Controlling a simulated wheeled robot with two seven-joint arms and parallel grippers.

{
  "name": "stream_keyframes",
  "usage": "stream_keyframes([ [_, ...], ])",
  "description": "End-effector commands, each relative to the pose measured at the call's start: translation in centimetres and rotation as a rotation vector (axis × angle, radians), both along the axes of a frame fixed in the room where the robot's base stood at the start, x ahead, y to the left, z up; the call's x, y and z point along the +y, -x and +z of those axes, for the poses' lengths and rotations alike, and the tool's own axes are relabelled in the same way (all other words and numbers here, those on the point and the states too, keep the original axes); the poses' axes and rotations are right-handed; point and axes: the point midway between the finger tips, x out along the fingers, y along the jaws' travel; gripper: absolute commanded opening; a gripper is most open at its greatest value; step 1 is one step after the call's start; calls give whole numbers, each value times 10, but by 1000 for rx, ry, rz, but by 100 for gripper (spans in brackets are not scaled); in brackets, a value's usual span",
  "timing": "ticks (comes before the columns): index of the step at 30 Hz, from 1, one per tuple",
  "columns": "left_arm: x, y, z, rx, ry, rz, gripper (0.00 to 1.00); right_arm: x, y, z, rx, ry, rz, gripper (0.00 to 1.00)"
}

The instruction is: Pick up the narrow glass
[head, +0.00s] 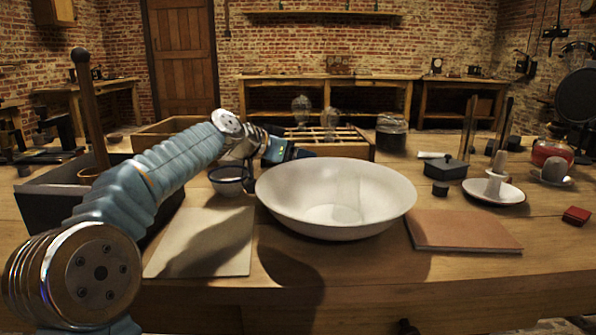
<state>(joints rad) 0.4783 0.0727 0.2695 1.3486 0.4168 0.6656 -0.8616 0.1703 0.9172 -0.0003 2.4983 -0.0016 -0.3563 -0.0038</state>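My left arm comes in from the left and reaches over the table. Its dark gripper (302,153) is just behind the far left rim of the white bowl (290,205). The fingers are too small and dark to tell whether they are open or shut. A faint, pale, upright shape like a clear narrow glass (347,190) shows inside the bowl; I cannot be sure of it. Two clear rounded glass vessels (301,106) show beyond the gripper near the divided wooden tray (357,146). My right gripper is not in view.
A dark-rimmed cup (231,180) stands left of the bowl, below my arm. A pale sheet (205,250) and a brown book (462,231) lie in front. A dark lidded box (445,167), a saucer (510,195) and a red box (576,215) are at right. A dark open box is at left.

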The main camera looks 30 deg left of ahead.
Motion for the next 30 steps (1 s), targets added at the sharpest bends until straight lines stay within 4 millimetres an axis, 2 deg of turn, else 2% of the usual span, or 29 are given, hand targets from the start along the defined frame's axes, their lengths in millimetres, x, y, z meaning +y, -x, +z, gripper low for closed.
stream_keyframes([
  [2, 0, 0, 0, 0, 0, 0, 70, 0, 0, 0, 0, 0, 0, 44],
  [15, 0, 0, 0, 0, 0, 0, 2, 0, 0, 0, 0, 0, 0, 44],
  [25, 0, 1, 2, -1, 0, 0, 0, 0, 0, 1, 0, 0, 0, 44],
  [30, -1, 0, 28, -6, -2, -1, 0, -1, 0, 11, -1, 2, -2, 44],
])
